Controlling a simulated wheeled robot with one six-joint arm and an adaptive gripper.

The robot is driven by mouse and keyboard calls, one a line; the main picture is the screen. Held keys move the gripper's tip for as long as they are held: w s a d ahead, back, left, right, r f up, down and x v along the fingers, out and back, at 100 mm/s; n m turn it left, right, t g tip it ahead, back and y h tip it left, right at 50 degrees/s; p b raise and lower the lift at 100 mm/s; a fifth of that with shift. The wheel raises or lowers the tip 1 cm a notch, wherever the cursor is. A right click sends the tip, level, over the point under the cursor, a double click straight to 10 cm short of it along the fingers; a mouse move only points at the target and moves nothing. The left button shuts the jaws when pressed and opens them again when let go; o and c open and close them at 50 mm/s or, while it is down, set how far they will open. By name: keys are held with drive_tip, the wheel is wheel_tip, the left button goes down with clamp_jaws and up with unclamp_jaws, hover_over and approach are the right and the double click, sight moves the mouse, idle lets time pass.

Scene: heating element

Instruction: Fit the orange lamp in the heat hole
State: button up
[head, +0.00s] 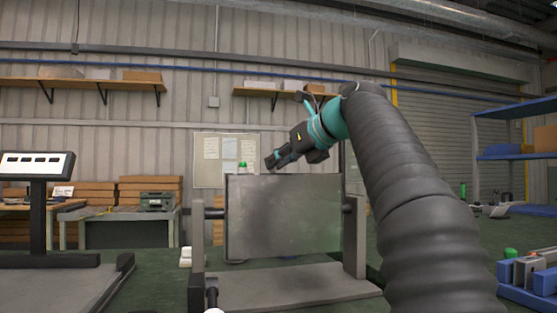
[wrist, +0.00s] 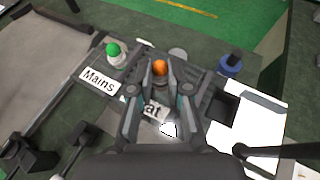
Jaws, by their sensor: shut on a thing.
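The orange lamp (wrist: 160,67) shows between the fingertips of my gripper (wrist: 160,82) in the wrist view. The fingers are shut on it, and only its rounded orange top is clear. The label reading "at" (wrist: 155,110), its start hidden by a finger, lies below the fingertips. The heat hole itself is not visible, so I cannot tell whether the lamp is seated in it. In the head view my gripper (head: 274,160) points down left behind the upright panel, and the orange lamp is hidden.
A green lamp (wrist: 112,50) stands left of my gripper by the "Mains" label (wrist: 98,81). A blue knob-like part (wrist: 231,65) and a dark square opening (wrist: 222,104) are to the right. A grey panel (head: 283,217) on a stand blocks the head view.

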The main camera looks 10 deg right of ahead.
drive_tip(key=shift+f, duration=0.15)
drive_tip(key=o, duration=0.8)
drive_tip(key=shift+o, duration=0.2)
drive_tip(key=v, duration=1.2)
drive_tip(key=shift+a, duration=0.1)
